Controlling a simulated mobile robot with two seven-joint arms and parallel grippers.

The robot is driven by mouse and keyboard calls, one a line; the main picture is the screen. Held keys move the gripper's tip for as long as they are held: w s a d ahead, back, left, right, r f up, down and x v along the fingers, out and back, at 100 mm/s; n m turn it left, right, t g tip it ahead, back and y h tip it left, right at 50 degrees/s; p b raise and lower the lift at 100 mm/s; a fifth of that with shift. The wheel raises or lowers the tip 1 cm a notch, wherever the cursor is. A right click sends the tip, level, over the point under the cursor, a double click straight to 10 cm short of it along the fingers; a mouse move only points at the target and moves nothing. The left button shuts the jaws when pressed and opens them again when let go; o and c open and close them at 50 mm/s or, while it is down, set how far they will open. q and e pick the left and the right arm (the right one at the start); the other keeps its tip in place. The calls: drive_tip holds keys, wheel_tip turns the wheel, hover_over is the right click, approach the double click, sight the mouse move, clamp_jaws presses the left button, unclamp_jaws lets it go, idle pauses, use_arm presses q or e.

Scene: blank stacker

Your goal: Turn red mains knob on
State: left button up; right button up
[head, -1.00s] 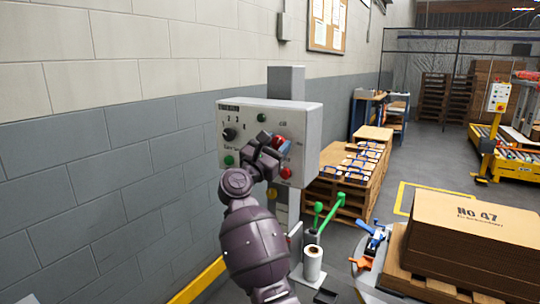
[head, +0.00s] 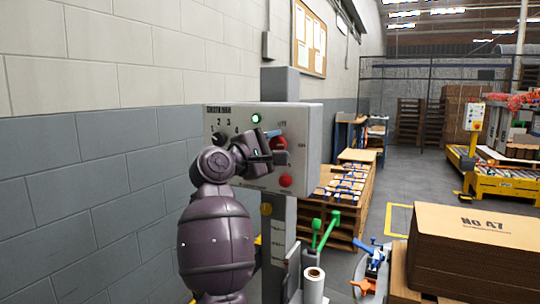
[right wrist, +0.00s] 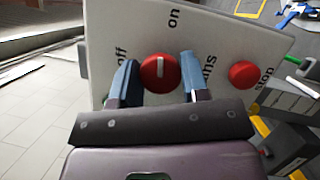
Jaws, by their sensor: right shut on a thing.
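The red mains knob (head: 278,143) is on the front of a pale control box (head: 313,150) on a grey post. In the right wrist view the knob (right wrist: 160,73) sits between the two blue fingertips of my right gripper (right wrist: 159,64), which is shut on it. Its white mark runs toward the "on" label, with "off" to the left. In the head view my right gripper (head: 276,147) partly covers the knob and panel. A green lamp (head: 255,118) above it is bright. My left gripper is not in view.
A red stop button (head: 285,181) is just below the knob, and a black selector knob (head: 219,138) is at the panel's left. Green-handled levers (head: 325,230) and a white roll (head: 314,285) stand below right. A brick wall is close on the left.

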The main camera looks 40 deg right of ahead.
drive_tip(key=shift+m+y+b, duration=0.4)
drive_tip(key=shift+m+b, duration=0.1)
drive_tip(key=shift+m, duration=0.6)
drive_tip(key=o, duration=0.9)
drive_tip(key=shift+a, duration=0.1)
drive_tip(key=a, duration=1)
drive_tip(key=shift+a+f, duration=0.35)
